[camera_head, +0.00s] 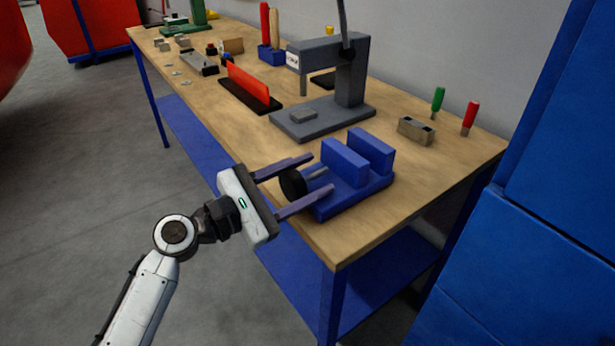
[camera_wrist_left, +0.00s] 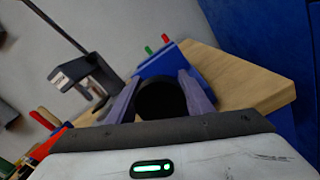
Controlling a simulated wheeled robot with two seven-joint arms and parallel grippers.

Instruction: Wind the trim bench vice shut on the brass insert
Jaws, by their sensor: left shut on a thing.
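The blue bench vice (camera_head: 346,162) stands at the near right end of the wooden bench, its two upright jaws apart with a narrow gap. It also shows behind my fingers in the left wrist view (camera_wrist_left: 172,61). Its round black knob (camera_head: 291,184) sits on a short grey screw facing my left arm. My left gripper (camera_head: 320,173) is shut on this knob, one finger on each side; the left wrist view shows the knob (camera_wrist_left: 160,101) between the fingers. I cannot make out a brass insert between the jaws. My right gripper is not in view.
A grey press (camera_head: 350,75) stands behind the vice on the bench (camera_head: 440,165). A grey block with holes (camera_head: 416,130) and green (camera_head: 437,101) and red (camera_head: 469,117) handled tools are to the right. Blue cabinets (camera_head: 545,200) flank the bench's right end.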

